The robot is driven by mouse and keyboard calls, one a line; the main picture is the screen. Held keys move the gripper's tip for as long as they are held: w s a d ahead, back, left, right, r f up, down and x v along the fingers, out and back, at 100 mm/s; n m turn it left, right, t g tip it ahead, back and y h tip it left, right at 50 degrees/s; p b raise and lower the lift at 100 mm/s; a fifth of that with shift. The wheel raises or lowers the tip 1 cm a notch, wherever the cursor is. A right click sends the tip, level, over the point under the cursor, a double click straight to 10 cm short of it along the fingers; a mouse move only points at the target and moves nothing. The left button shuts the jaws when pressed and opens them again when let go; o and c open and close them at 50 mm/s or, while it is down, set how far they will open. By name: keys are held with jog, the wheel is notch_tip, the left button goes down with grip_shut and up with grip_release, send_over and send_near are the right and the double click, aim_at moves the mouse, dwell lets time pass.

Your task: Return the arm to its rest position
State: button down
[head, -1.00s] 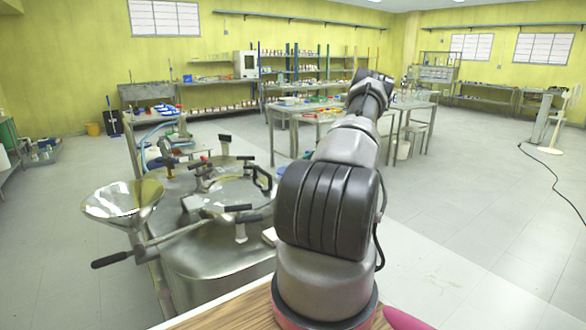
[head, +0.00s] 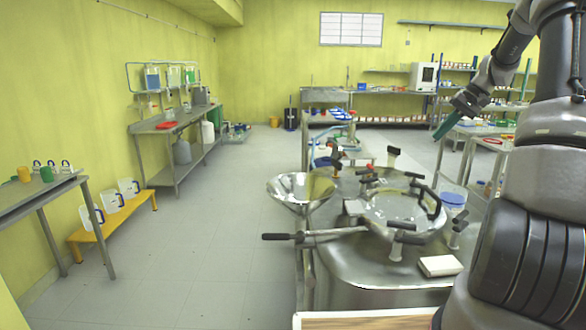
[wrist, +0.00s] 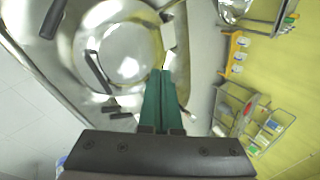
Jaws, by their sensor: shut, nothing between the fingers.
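My gripper (head: 441,129) is at the end of my arm, raised above the right side of the steel reactor (head: 385,298) in the head view. Its green fingers point down and to the left. In the wrist view the two green fingers of my gripper (wrist: 163,78) lie side by side, shut, with nothing between them. The reactor lid (wrist: 120,50) with its round glass window and black clamp handles shows beyond the fingertips. My arm folds up along the right edge of the head view and is partly cut off.
A metal funnel (head: 300,190) and a black-handled lever (head: 312,235) stick out left of the reactor. A white block (head: 440,265) lies on the reactor's top. Steel benches (head: 170,128) and a yellow rack (head: 112,215) stand at the left wall. The floor (head: 215,225) between is clear.

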jog(key=s+a+r+t+h, duration=0.1)
jog(key=s+a+r+h, duration=0.2)
jog(key=s+a+r, duration=1)
jog(key=s+a+t, duration=0.1)
jog(key=s+a, duration=0.2)
jog(key=s, duration=0.3)
jog(key=s+a+f+t, duration=0.1)
jog(key=s+a, duration=0.1)
jog(key=s, duration=0.4)
jog(key=s+a+t+h, duration=0.1)
jog(key=s+a+t, duration=0.1)
jog(key=s, duration=0.4)
jog(key=shift+s+a+f, duration=0.3)
jog(key=shift+a+f, duration=0.05)
jog(key=shift+a, duration=0.45)
